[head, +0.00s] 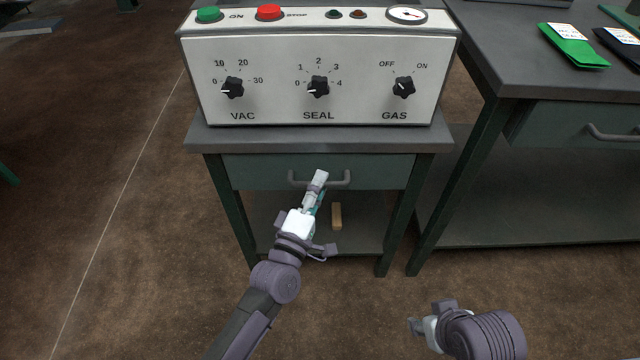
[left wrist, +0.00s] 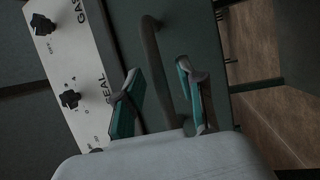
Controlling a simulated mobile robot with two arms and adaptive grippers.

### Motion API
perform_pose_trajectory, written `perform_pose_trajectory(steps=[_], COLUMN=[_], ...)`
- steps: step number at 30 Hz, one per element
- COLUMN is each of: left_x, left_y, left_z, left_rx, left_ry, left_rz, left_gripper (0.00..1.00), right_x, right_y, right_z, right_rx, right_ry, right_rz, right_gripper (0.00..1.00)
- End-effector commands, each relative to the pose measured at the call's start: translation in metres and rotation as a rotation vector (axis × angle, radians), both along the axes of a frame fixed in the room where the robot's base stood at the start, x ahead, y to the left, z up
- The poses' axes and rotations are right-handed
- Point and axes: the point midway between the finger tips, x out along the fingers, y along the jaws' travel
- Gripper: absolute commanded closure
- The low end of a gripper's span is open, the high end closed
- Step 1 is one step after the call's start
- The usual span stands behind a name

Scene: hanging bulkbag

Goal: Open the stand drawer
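The stand drawer (head: 384,174) is a grey-green front under the stand's top, and it looks closed. Its grey bar handle (head: 297,182) runs across the front. My left gripper (head: 318,180) is at the handle's middle in the head view and covers part of it. In the left wrist view, the gripper's teal-padded fingers (left wrist: 157,88) are apart, with the handle (left wrist: 157,70) running between them. I cannot tell whether either finger touches it. My right gripper (head: 425,326) is low at the right, away from the stand, and its fingers are mostly hidden.
A white sealing machine (head: 280,70) with knobs and buttons sits on the stand's top (head: 320,138). A small wooden block (head: 336,216) is on the lower shelf. A bench with another drawer (head: 560,120) stands close on the right. The floor in front is clear.

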Motion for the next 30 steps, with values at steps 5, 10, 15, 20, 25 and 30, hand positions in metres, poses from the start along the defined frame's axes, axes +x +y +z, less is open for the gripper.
perform_pose_trajectory(steps=[5,10,15,20,25,30], left_x=[0.0072,0.0074,0.0071,0.007,0.0069,0.0069], left_y=[-0.0032,-0.0033,-0.0033,-0.0033,-0.0032,-0.0032], left_z=[0.0014,0.0015,0.0014,0.0013,0.0011,0.001], left_rx=[0.001,0.001,0.001,0.001,0.002,0.002], left_ry=[0.001,0.001,0.001,0.001,0.001,0.001], left_rz=[-0.001,-0.001,-0.001,-0.001,-0.001,-0.001], left_gripper=[0.61,0.61,0.79,1.0,1.0,1.0], right_x=[0.0052,0.0054,0.0053,0.0052,0.0052,0.0051], right_y=[0.0016,0.0017,0.0015,0.0015,0.0014,0.0014], right_z=[0.001,0.0011,0.0011,0.0011,0.0011,0.001], right_rx=[0.005,0.005,0.005,0.005,0.005,0.005], right_ry=[-0.025,-0.026,-0.025,-0.025,-0.025,-0.025], right_rz=[0.002,0.002,0.002,0.002,0.002,0.002], right_gripper=[0.6,0.6,0.6,0.6,0.6,0.6])
